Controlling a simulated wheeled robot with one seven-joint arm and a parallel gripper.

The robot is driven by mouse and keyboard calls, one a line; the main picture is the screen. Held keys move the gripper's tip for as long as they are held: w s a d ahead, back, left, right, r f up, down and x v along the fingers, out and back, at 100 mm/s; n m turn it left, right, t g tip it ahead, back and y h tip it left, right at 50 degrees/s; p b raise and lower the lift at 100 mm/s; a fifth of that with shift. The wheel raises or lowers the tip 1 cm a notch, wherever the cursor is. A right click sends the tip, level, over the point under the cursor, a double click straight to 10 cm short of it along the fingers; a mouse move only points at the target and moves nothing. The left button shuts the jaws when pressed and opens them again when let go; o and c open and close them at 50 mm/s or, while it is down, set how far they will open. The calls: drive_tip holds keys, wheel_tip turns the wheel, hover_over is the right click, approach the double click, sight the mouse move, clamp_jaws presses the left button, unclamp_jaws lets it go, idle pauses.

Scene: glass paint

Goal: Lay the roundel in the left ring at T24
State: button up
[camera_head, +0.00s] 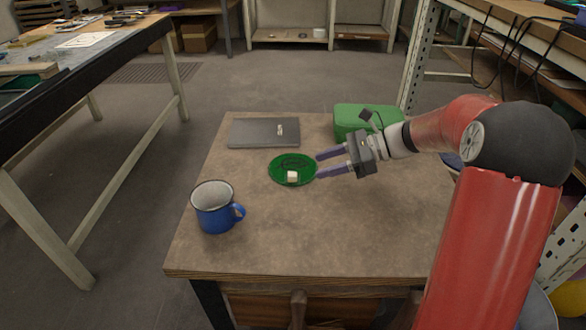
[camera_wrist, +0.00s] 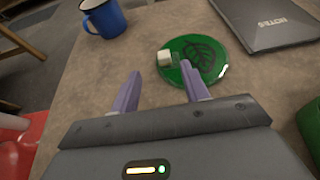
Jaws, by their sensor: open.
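The roundel (camera_head: 280,173) is a round green glass disc with a dark leaf design, lying flat on the wooden table. A small whitish block (camera_head: 292,176) sits at its near edge; the block also shows in the wrist view (camera_wrist: 164,58). My gripper (camera_head: 318,166) is open and empty, just right of the roundel, with its purple fingers pointing towards it. In the wrist view the roundel (camera_wrist: 213,73) lies ahead of the fingertips (camera_wrist: 160,70), with the block roughly between them and farther off. I see no ring and no T24 mark in either view.
A blue mug (camera_head: 213,212) stands at the table's left. The front of the table (camera_head: 310,240) is clear. A workbench (camera_head: 75,55) stands at the far left.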

sight(294, 174)
drive_tip(key=shift+w+f, duration=0.15)
drive_tip(key=shift+w, duration=0.05)
drive_tip(key=shift+a+f, duration=0.15)
drive_tip(key=shift+a, duration=0.2)
drive_tip(key=x, duration=0.2)
drive_tip(key=b+x, duration=0.1)
drive_tip(key=x, duration=0.2)
drive_tip(key=shift+w+a+f, duration=0.1)
drive_tip(key=shift+a+f, duration=0.05)
drive_tip(key=shift+f, duration=0.2)
drive_tip(key=shift+a+f, duration=0.2)
drive_tip(key=shift+a, duration=0.4)
clamp_jaws()
